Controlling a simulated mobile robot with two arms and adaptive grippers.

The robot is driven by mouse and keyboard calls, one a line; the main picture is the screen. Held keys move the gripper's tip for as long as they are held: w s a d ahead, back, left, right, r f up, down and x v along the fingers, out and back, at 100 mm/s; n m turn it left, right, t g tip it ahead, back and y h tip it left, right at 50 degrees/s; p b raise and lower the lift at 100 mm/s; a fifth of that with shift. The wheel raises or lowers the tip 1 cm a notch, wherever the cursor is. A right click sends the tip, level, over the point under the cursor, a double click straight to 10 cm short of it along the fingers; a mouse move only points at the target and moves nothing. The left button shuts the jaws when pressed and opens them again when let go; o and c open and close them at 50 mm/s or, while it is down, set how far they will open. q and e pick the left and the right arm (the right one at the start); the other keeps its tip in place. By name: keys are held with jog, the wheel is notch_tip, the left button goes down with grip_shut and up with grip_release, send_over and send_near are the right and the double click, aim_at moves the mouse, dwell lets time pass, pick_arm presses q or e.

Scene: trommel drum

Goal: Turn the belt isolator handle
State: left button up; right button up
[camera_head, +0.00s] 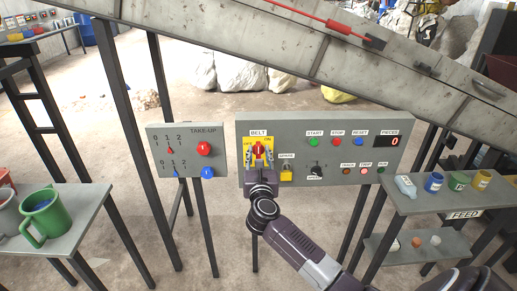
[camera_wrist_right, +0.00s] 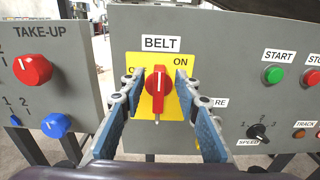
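The belt isolator handle is a red knob on a yellow plate (camera_wrist_right: 158,140) under the BELT label. The handle (camera_wrist_right: 157,84) shows between my right fingers in the wrist view, with its grip bar upright. ON is at the plate's upper right; the label at upper left is mostly hidden by a finger. My right gripper (camera_wrist_right: 161,80) is open, one finger on each side of the handle. In the head view my right gripper (camera_head: 259,154) is in front of the handle (camera_head: 258,146). My left gripper is not in view.
The grey belt panel (camera_head: 310,187) carries buttons, a speed knob (camera_wrist_right: 257,131) and a pieces display. The take-up panel (camera_head: 160,146) stands to the left. A shelf with cups (camera_head: 440,205) is at right, a table with mugs (camera_head: 85,215) at left. A sloping conveyor (camera_head: 240,32) crosses above.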

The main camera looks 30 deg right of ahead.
jog(key=shift+x, duration=1.15)
jog(key=shift+c, duration=0.7)
grip_shut()
